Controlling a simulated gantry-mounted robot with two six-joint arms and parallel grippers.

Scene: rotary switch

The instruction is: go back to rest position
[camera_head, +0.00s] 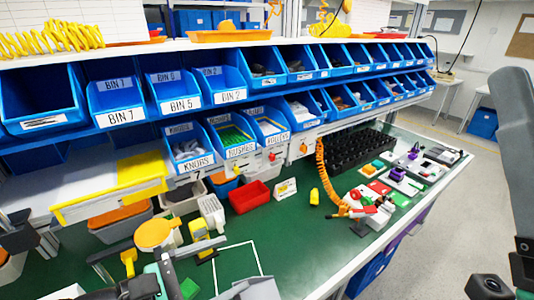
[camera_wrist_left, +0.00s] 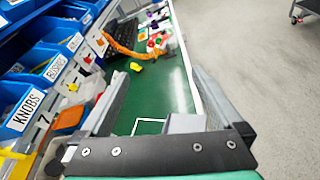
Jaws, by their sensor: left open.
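My left gripper (camera_head: 225,262) is low over the front of the green bench top (camera_head: 310,235). It is open, with nothing seen between its fingers. In the left wrist view the same gripper (camera_wrist_left: 160,78) has its two grey fingers spread wide, pointing along the bench. A white square outline (camera_head: 238,246) on the bench lies by the fingers. A grey box (camera_wrist_left: 186,123) sits near the base of the right finger. My right arm (camera_head: 512,140) rises along the right edge of the head view; its gripper is out of frame.
Blue bins (camera_head: 178,92) fill two shelf rows behind the bench. Below them are a red bin (camera_head: 249,197), a yellow part (camera_head: 314,197), an orange coiled hose (camera_head: 322,170) and a black crate (camera_head: 350,150). Coloured parts crowd the far right. The middle of the bench is clear.

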